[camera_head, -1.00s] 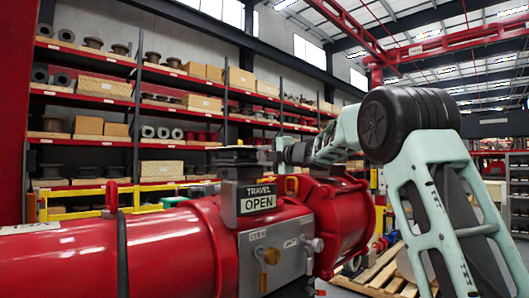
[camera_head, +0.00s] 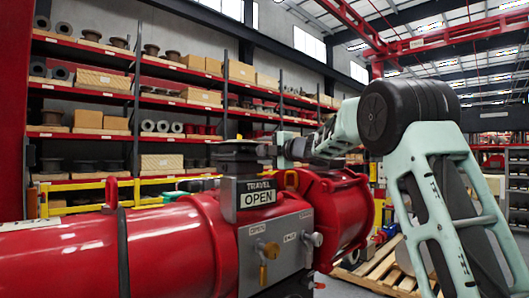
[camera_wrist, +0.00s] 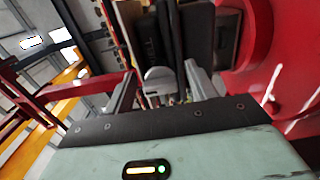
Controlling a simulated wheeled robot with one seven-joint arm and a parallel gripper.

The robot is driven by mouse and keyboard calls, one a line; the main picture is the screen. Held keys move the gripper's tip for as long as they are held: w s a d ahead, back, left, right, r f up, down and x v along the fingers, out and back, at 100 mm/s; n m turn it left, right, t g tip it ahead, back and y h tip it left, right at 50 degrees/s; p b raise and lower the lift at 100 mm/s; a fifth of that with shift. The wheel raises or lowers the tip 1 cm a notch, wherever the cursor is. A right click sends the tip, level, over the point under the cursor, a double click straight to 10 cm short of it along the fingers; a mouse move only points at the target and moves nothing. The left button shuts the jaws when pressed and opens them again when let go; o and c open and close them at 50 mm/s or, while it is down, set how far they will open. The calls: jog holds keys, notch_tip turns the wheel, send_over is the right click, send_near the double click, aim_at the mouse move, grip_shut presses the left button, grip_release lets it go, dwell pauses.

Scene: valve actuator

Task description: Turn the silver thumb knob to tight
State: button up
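The silver thumb knob (camera_head: 313,239) sticks out of the grey panel on the front of the red actuator (camera_head: 165,245), right of a brass knob (camera_head: 270,251). A box reading TRAVEL OPEN (camera_head: 257,195) stands above the panel. My gripper (camera_head: 284,152) is at the far right side of this box's top, above the silver knob and partly hidden. In the wrist view, the fingers of my gripper (camera_wrist: 164,88) are apart. A rounded grey piece (camera_wrist: 158,76) shows between them or just beyond. I cannot tell what it is or whether a finger touches it.
The red flanged housing (camera_head: 335,210) lies close below my arm, and a red curved body (camera_wrist: 285,65) fills the right of the wrist view. Shelves (camera_head: 85,87) with spools and boxes stand behind. A wooden pallet (camera_head: 375,270) lies on the floor at right.

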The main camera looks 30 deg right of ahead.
jog(key=s+d+b, duration=0.3)
jog(key=s+b, duration=0.3)
jog(key=s, duration=1.1)
jog(key=shift+d, duration=0.15)
